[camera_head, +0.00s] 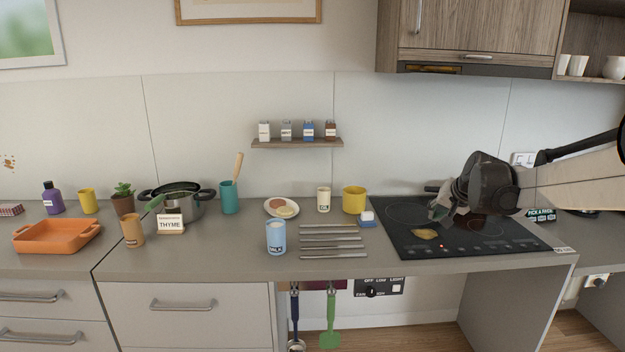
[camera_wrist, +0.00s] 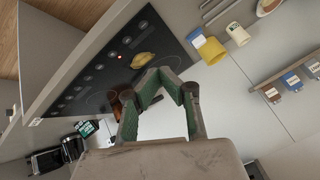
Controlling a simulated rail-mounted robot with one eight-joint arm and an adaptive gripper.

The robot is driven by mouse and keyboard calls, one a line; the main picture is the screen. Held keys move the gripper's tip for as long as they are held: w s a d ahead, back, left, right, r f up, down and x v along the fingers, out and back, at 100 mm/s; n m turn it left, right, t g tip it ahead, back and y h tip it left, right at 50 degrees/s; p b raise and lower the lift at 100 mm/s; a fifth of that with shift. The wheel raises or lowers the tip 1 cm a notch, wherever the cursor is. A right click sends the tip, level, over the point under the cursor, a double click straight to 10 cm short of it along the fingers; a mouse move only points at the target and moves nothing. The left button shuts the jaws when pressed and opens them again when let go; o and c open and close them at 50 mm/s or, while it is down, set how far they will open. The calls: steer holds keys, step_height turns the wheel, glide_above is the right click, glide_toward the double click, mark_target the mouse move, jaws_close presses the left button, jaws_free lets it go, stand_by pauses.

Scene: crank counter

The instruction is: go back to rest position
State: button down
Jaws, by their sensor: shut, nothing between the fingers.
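My gripper (camera_head: 440,212) is over the black cooktop (camera_head: 404,241) at the right of the counter in the head view. In the wrist view my gripper (camera_wrist: 158,78) is seen from behind, with its green-padded fingers in front of the cooktop (camera_wrist: 108,72). It is shut and holds nothing. A yellowish-brown item (camera_head: 425,234) lies flat on the cooktop, just below the fingers in the head view. It also shows in the wrist view (camera_wrist: 143,60), apart from the fingers. A small red light glows on the cooktop near its front edge.
Left of the cooktop stand a yellow mug (camera_head: 354,200), a white cup (camera_head: 323,199), a blue milk cup (camera_head: 276,238) and metal bars (camera_head: 333,242). A pot (camera_head: 180,205) and orange tray (camera_head: 57,236) are farther left. A wooden cabinet (camera_head: 478,30) hangs above the cooktop.

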steer(key=s+a+r+n, duration=0.15)
steer(key=s+a, duration=0.35)
steer(key=s, duration=0.6)
steer(key=s+a+r+n, duration=0.1)
steer(key=s+a+r, duration=0.2)
steer(key=s+a, duration=0.55)
steer(key=s+f+n, duration=0.1)
steer(key=s+f, duration=0.3)
steer(key=s, duration=0.7)
steer(key=s+a+f+n+g+h, duration=0.1)
steer(key=s+f, duration=0.3)
steer(key=s, duration=0.8)
steer(key=shift+s+n, duration=0.2)
steer(key=shift+n, duration=0.15)
